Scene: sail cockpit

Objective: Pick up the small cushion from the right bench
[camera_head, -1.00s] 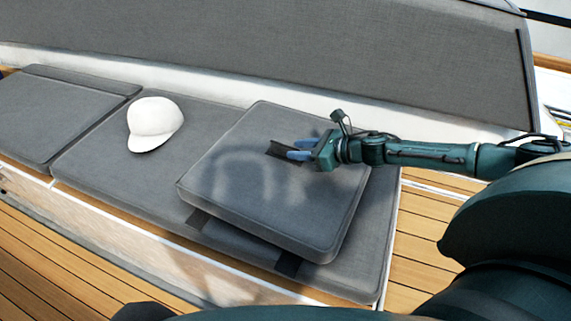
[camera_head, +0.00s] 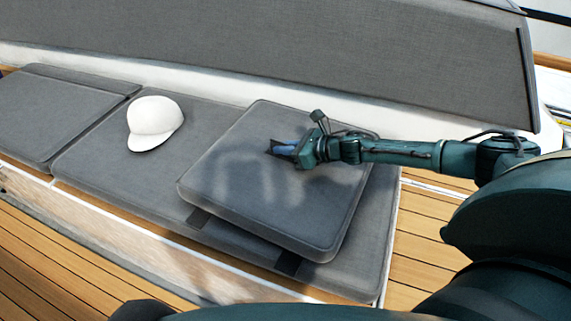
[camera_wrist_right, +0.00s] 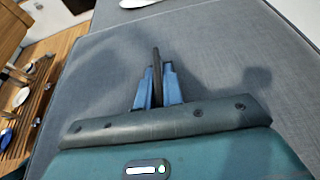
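The small cushion (camera_head: 235,180) is a grey square pad lying on the longer grey bench pad in the head view. A dark strap handle stands up from its top; it shows in the wrist view (camera_wrist_right: 156,68). My right gripper (camera_head: 284,149) reaches in from the right over the cushion. Its blue fingers (camera_wrist_right: 158,85) are close together on either side of the strap and look shut on it. The cushion still lies on the bench pad. My left gripper is not in view.
A white cap (camera_head: 153,122) lies on the bench pad (camera_head: 105,165) left of the cushion. Another grey pad (camera_head: 55,115) lies farther left. A tall grey backrest (camera_head: 300,60) runs behind the bench. Wooden decking (camera_head: 425,235) lies to the right and in front.

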